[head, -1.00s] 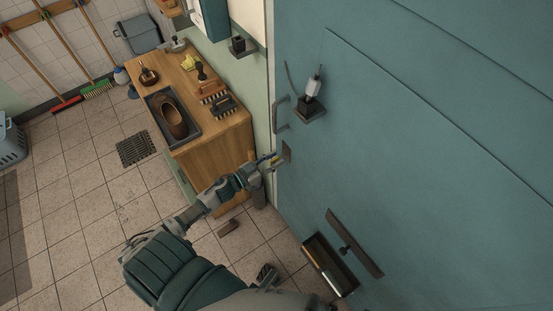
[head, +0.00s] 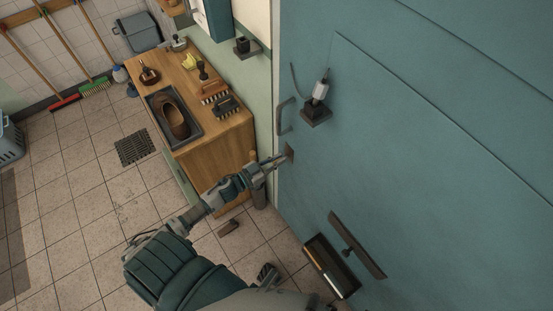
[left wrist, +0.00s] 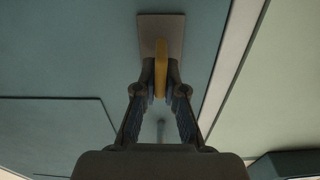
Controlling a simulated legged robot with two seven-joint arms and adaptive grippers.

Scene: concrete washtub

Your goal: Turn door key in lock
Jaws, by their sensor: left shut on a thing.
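The door key (left wrist: 161,68) is a yellow, narrow upright shape in the left wrist view, seen edge-on. Its far end meets the brownish lock plate (left wrist: 150,28); how deep it sits cannot be seen. The plate also shows on the teal door in the head view (head: 290,151). My left gripper (head: 280,159) is at the plate, with its fingertips (left wrist: 161,92) closed on both sides of the key. In the head view the key is too small or hidden by the fingers. My right gripper is not in view.
A door handle (head: 283,116) sits just above the lock, and a bracket (head: 316,114) projects to its right. A box (head: 328,265) and a dark bar (head: 357,246) are lower on the door. A wooden counter (head: 233,140) stands left of the gripper.

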